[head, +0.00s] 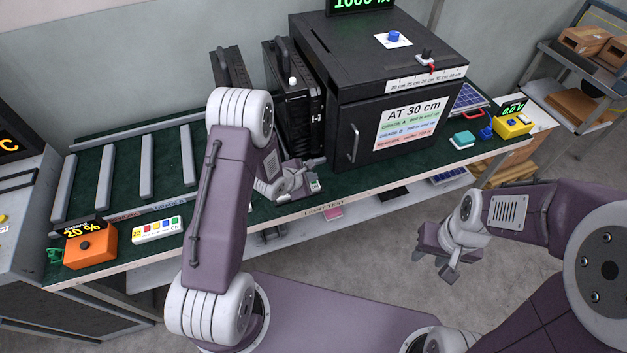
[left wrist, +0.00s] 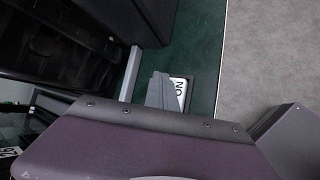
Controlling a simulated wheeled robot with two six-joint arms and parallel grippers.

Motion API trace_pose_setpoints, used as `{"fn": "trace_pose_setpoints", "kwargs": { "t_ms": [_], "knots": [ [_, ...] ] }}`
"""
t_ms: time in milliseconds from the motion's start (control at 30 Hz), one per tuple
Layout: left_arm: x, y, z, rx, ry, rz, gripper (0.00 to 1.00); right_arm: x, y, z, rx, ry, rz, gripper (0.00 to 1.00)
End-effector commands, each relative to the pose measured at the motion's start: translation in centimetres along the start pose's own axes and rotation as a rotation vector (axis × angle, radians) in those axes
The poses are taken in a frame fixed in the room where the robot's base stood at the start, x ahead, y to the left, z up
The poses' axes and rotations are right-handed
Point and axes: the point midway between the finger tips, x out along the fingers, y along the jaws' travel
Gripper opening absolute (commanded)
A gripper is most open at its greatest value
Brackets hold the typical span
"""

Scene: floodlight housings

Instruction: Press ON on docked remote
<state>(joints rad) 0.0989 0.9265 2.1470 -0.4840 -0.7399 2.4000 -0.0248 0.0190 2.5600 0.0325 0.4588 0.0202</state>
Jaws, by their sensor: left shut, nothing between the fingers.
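A small white remote with ON lettering lies on the dark green bench top; in the left wrist view part of it (left wrist: 181,88) shows beside my finger. Its rest is hidden by my gripper, and I cannot tell whether the finger touches it. My left gripper (left wrist: 157,88) is shut and empty, pointing down at the remote. In the head view my left gripper (head: 312,178) is at the bench's front edge, in front of the black housings. My right gripper (head: 440,262) hangs over the floor, away from the bench; its finger gap is unclear.
A black test box (head: 390,90) stands right of black housings (head: 292,105). Grey rails (head: 146,165) cross the bench's left part. A yellow meter (head: 513,125) sits far right.

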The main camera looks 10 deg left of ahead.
Motion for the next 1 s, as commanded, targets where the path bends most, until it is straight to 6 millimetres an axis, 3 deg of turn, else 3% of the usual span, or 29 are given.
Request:
{"fn": "trace_pose_setpoints", "kwargs": {
  "t_ms": [367, 733, 1000],
  "knots": [
    [-1.2, 0.8, 0.8, 0.000, 0.001, -0.001, 0.00, -1.9, 0.0, -0.2, 0.000, 0.000, 0.000, 0.39],
    [-1.2, 0.8, 0.8, 0.000, 0.000, -0.001, 0.00, -2.0, 0.0, -0.2, 0.000, 0.000, 0.000, 0.39],
    [-3.0, 2.1, 2.1, 0.000, 0.000, -0.001, 0.00, -4.6, -0.1, -0.5, 0.000, 0.000, 0.000, 0.39]
  ]
}}
